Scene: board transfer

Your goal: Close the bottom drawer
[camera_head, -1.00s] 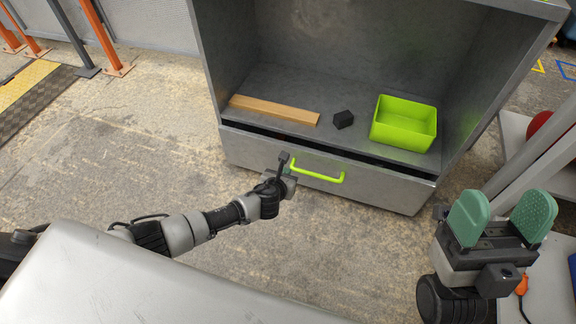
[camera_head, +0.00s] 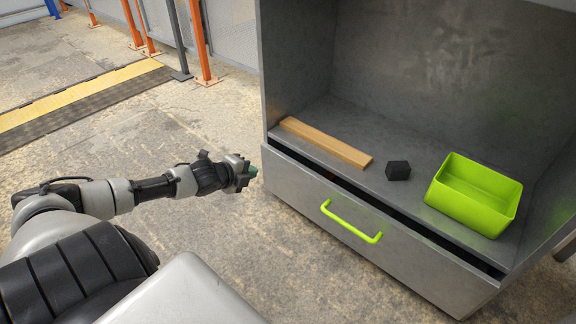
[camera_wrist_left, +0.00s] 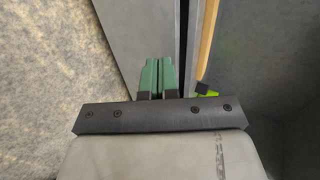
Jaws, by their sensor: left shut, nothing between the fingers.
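The bottom drawer (camera_head: 310,195) of the grey cabinet has a bright green bar handle (camera_head: 350,222) on its front. A dark gap shows along its top edge, so it stands slightly open. My left gripper (camera_head: 250,172) is shut and empty, just left of the drawer's left end and apart from the handle. In the left wrist view, the left gripper's green fingers (camera_wrist_left: 158,76) are together, close to a grey cabinet or drawer face (camera_wrist_left: 140,30). Whether they touch it I cannot tell. My right gripper is out of view.
On the shelf above the drawer are a wooden plank (camera_head: 326,142), a small black block (camera_head: 398,171) and a green bin (camera_head: 474,192). Orange posts (camera_head: 203,50) and a yellow-striped ramp (camera_head: 75,95) stand at the far left. The concrete floor left of the cabinet is clear.

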